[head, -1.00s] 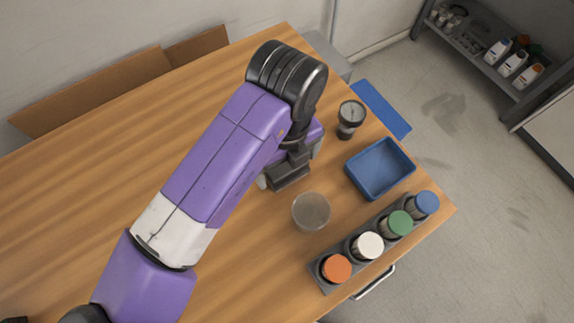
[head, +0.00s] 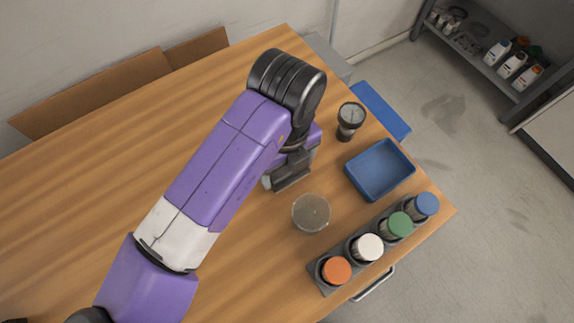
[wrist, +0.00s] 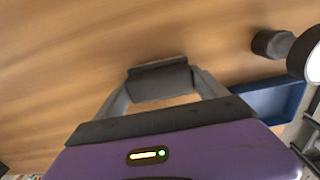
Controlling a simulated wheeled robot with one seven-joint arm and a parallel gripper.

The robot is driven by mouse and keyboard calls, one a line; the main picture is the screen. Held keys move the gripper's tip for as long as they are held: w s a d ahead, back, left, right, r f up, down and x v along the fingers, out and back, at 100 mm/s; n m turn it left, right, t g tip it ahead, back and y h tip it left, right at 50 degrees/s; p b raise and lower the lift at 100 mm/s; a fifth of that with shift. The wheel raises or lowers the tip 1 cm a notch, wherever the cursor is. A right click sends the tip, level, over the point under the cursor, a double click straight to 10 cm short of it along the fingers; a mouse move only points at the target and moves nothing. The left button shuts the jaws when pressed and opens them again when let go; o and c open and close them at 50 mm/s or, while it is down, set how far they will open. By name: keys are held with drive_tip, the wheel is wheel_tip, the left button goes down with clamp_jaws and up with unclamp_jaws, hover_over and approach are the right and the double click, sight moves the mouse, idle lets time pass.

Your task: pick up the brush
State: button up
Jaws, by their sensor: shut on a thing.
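My gripper (head: 291,176) is low over the middle right of the wooden table, left of the blue tray and just above the round clear container in the head view. It also shows in the wrist view (wrist: 160,78), with its grey fingers closed together. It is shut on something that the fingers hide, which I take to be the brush. No part of the brush can be made out in either view, and no brush shows elsewhere on the table.
A round clear container (head: 311,212) stands close to my gripper. The table's left part (head: 90,190) is clear.

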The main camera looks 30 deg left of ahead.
wheel_tip(320, 180, up, 20)
idle(0.6)
drive_tip(key=shift+f, duration=0.1)
